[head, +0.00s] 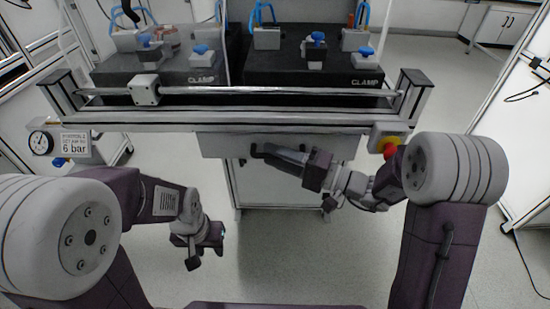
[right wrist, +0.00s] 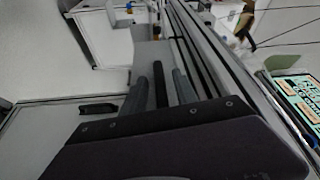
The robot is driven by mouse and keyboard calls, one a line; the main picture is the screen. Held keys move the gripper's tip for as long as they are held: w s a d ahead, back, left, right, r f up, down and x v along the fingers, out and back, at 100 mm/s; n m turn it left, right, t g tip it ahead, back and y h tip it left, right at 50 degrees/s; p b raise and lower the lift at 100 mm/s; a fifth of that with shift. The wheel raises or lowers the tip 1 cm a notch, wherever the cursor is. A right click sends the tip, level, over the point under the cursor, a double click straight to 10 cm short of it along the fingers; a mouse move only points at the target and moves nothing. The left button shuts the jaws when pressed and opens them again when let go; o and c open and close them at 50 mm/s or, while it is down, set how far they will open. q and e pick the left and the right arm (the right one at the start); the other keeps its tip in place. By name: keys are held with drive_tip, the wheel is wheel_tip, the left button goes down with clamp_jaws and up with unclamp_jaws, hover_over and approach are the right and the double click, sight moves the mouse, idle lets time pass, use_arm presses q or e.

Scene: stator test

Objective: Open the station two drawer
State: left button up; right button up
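The drawer (head: 222,146) is a grey box front under the front rail of the bench, and it looks closed. My right gripper (head: 268,153) is at the drawer front, pointing left and covering part of it. A dark handle end (head: 255,149) shows by its fingertips. In the right wrist view the two grey fingers (right wrist: 160,92) stand apart with a dark bar (right wrist: 160,80), apparently the handle, between them. Small gaps seem to show beside the bar. My left gripper (head: 207,246) hangs low at left over the floor, empty, its fingers apart.
A long metal rail (head: 270,91) runs above the drawer. Black clamp plates (head: 300,62) with blue-knobbed fixtures stand behind it. A red and yellow emergency button (head: 389,146) is close to my right arm. A gauge (head: 41,142) hangs at left. The floor below the drawer is free.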

drive_tip(key=shift+a, duration=0.1)
drive_tip(key=shift+c, duration=0.3)
clamp_jaws()
idle(1.1)
